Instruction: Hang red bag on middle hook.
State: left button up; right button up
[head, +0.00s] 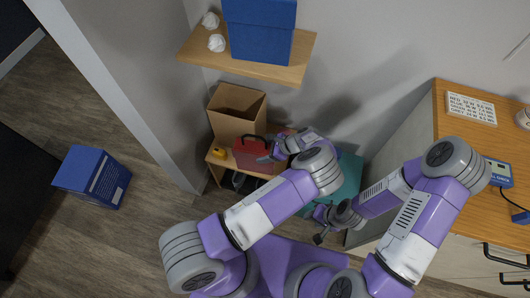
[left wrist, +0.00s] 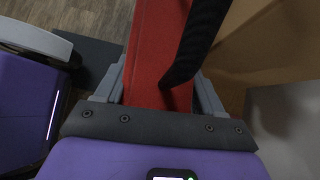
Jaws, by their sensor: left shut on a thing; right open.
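The red bag (head: 243,155) with a dark handle is over the low wooden shelf at the back, in front of the wall. My left gripper (head: 267,157) reaches it from the right and is shut on it. In the left wrist view the red bag (left wrist: 158,60) fills the space between the fingers, with its dark strap curving across its right side. Whether the bag rests on the shelf cannot be told. My right gripper (head: 318,239) is open and empty, low, near the teal box. No hook can be made out in either view.
An open cardboard box (head: 237,108) stands behind the bag, and a small yellow item (head: 219,152) lies left of it. A wall shelf (head: 247,66) with a blue box (head: 259,32) overhangs behind. A teal box (head: 348,178) and wooden counter (head: 455,135) are right. A blue box (head: 93,177) sits on the floor.

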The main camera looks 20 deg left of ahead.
pick_arm(q)
jog(key=shift+r, duration=0.15)
jog(key=shift+f, duration=0.3)
jog(key=o, duration=1.6)
jog(key=shift+o, duration=0.2)
jog(key=v, duration=0.2)
jog(key=p+v, duration=0.1)
jog(key=v, duration=0.1)
jog(key=p+v, duration=0.1)
jog(key=v, duration=0.1)
jog(key=shift+s+d+r, duration=0.1)
jog(key=shift+s+r, duration=0.2)
jog(key=shift+r, duration=0.15)
jog(key=shift+d+r, duration=0.3)
jog(key=shift+d, duration=0.1)
jog(key=shift+p, duration=0.35)
